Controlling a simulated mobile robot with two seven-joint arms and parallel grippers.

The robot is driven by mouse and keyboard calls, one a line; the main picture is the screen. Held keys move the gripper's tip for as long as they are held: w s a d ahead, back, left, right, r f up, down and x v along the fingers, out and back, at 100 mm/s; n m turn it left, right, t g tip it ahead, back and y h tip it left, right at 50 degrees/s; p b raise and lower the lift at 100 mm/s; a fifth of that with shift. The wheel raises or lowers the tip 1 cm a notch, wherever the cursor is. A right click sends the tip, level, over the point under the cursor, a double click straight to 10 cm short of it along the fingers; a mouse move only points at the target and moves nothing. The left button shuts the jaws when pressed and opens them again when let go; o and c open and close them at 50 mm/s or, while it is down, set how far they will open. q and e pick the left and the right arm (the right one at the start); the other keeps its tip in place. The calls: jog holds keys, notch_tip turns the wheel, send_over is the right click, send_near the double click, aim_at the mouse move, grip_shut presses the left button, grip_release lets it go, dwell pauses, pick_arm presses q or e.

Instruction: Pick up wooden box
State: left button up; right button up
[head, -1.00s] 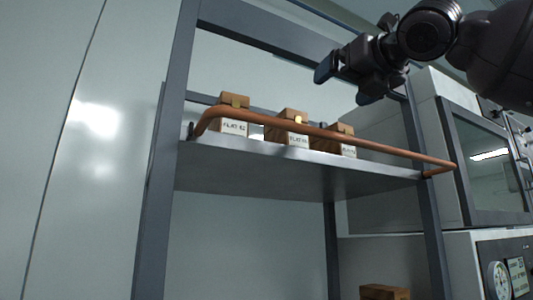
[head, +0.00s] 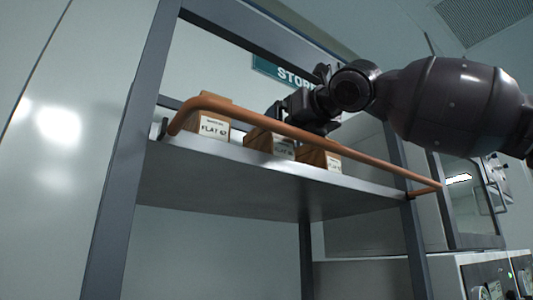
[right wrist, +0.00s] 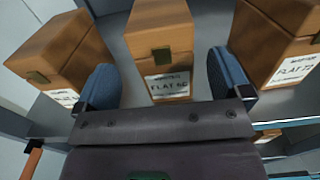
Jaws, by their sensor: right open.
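Three wooden boxes with white labels stand in a row on the metal shelf. In the head view they are the left box (head: 207,124), labelled FLAT 62, the middle box (head: 270,144) and the right box (head: 317,159). My left gripper is not in view.
A copper-coloured rail (head: 300,134) runs along the shelf's front, before the boxes. Grey uprights (head: 135,150) frame the shelf (head: 260,185). A STORE-like sign (head: 285,75) hangs behind. Gaps between the boxes are narrow.

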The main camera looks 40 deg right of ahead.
aim_at(283, 137)
jog(key=w, duration=0.3)
jog(key=w+d+f, duration=0.1)
jog(key=shift+w+b, duration=0.3)
jog(key=shift+b, duration=0.05)
jog(key=shift+w, duration=0.25)
jog(key=shift+c, duration=0.4)
jog(key=shift+r, duration=0.1)
jog(key=c, duration=1.2)
